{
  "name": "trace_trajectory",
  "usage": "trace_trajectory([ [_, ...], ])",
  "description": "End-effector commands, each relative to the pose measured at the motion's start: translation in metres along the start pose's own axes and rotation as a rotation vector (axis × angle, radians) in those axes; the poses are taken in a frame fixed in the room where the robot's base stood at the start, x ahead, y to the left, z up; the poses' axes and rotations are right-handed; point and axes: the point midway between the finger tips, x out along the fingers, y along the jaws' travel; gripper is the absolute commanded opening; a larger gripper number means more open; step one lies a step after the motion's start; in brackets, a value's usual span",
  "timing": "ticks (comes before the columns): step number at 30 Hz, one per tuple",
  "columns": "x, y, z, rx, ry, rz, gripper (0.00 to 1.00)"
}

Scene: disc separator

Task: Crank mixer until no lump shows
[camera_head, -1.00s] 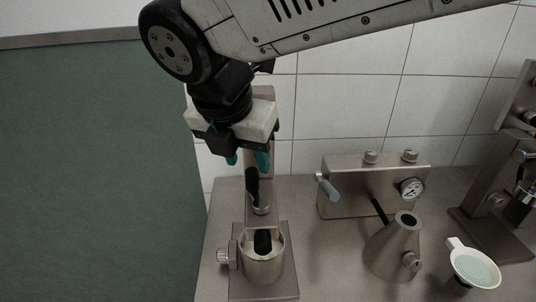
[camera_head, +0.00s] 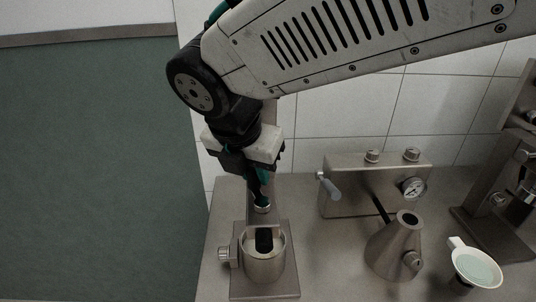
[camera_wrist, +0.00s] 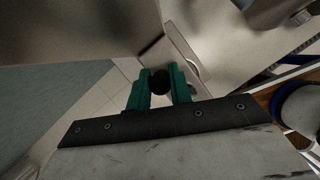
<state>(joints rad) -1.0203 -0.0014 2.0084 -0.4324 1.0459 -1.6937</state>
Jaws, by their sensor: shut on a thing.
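The mixer (camera_head: 292,282) is a steel stand with a metal cup (camera_head: 265,268) at its foot. Something dark shows inside the cup, and I cannot tell whether it is a lump or a mixing part. The crank's black knob (camera_wrist: 160,82) is between the green fingers of my gripper (camera_wrist: 158,90) in the wrist view. My gripper (camera_head: 259,188) is shut on the knob above the cup. In the head view the fingers mostly hide the knob.
To the right stand a steel box with a lever and gauge (camera_head: 345,195), a conical metal jug (camera_head: 393,250) and a white-rimmed strainer-like dish (camera_head: 474,268). A steel machine (camera_head: 490,225) is at the far right. A tiled wall (camera_head: 345,110) rises behind.

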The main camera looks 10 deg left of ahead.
Motion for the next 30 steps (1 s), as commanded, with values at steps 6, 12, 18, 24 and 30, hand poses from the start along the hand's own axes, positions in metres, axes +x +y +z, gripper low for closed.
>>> trace_trajectory([
  [6,0.002,-0.006,0.006,0.203,0.001,-0.085,0.00],
  [12,0.003,-0.012,0.008,0.353,0.001,-0.145,0.00],
  [18,0.003,-0.013,0.009,0.367,0.000,-0.150,0.00],
  [24,0.003,-0.013,0.008,0.365,0.000,-0.149,0.43],
  [30,0.003,-0.013,0.008,0.364,0.000,-0.150,0.43],
])
